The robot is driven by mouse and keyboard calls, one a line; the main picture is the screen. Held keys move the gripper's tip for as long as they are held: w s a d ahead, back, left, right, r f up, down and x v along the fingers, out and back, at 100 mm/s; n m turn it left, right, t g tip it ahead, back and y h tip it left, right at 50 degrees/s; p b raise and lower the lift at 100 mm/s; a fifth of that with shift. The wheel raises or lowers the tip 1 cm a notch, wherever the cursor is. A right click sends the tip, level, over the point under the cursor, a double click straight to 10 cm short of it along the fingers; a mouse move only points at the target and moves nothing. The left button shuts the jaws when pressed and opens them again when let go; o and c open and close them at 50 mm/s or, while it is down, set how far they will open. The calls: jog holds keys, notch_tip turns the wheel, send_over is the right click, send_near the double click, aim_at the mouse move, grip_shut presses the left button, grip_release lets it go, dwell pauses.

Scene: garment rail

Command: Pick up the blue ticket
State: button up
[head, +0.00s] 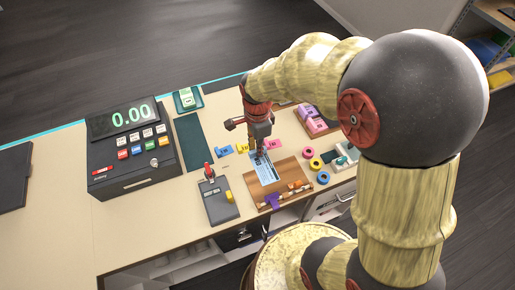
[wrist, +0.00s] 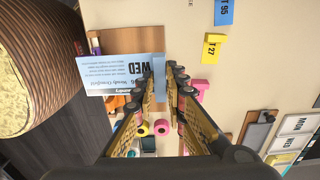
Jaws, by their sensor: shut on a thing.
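A light blue ticket (head: 266,174) with dark print shows at a brown wooden tray (head: 291,171) in the head view. In the wrist view the ticket (wrist: 110,75) reads "WED" and overlaps the tray (wrist: 126,39). My gripper (head: 259,154) comes down over the ticket's far end. In the wrist view the fingertips of my gripper (wrist: 163,75) are on either side of the ticket's end, shut on it. I cannot tell whether the ticket is clear of the tray.
Small blue (head: 227,150), yellow (head: 242,149) and pink (head: 273,144) tags lie behind the tray. Coloured tape rolls (head: 316,164) lie to the right.

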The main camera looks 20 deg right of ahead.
jog(key=shift+r+p, duration=0.95)
jog(key=shift+r, duration=0.55)
jog(key=shift+d, duration=0.1)
